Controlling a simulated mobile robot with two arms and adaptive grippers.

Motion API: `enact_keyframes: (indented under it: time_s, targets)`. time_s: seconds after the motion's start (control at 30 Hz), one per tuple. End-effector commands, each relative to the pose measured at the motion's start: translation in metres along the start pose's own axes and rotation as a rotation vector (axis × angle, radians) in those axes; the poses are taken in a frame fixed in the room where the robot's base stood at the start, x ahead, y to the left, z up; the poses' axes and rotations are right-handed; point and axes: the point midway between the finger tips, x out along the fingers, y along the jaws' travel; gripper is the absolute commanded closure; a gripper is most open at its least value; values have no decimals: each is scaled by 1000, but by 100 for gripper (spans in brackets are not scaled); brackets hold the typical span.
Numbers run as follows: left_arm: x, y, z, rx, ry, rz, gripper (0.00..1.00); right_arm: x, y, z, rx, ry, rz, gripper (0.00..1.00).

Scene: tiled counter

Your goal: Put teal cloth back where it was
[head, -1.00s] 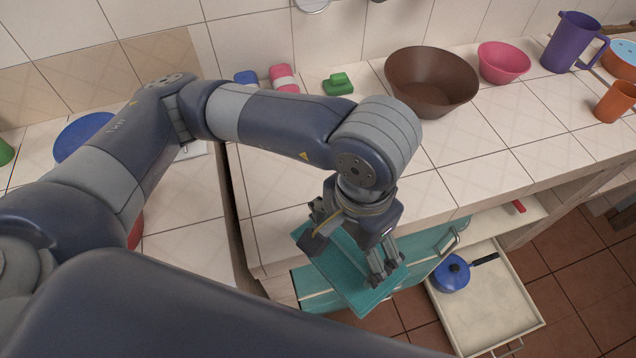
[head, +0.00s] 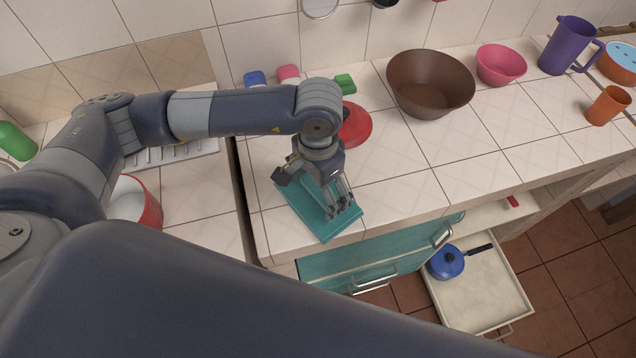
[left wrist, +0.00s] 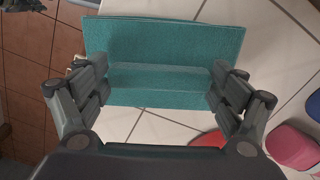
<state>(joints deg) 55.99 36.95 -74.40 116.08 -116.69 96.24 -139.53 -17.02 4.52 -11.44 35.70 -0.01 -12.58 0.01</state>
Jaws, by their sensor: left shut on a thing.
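The teal cloth (head: 338,228) is a flat folded rectangle over the front edge of the tiled counter (head: 415,205). I cannot tell whether it touches the tiles. My left gripper (head: 316,194) is shut on it from above, with fingers at both sides. In the left wrist view the cloth (left wrist: 175,42) spans between the fingers of the left gripper (left wrist: 161,78), with a raised fold in its middle. My right gripper is not in view.
A red round thing (head: 357,124) lies behind my left wrist. A brown bowl (head: 430,82), pink bowl (head: 501,65), purple pitcher (head: 566,46) and orange cup (head: 608,105) stand farther right. Below, an open drawer (head: 500,300) holds a blue pan (head: 446,263). Tiles right of the cloth are clear.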

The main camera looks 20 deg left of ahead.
Motion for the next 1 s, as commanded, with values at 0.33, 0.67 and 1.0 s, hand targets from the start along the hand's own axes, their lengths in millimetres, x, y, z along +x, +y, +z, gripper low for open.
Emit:
enact_keyframes:
  time_s: [0.33,0.67,1.0]
  targets:
    - [4,0,0,1,1,1,32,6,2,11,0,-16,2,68]
    - [2,0,0,0,1,1,0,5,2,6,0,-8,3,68]
    - [-6,0,-2,1,5,1,0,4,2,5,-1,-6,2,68]
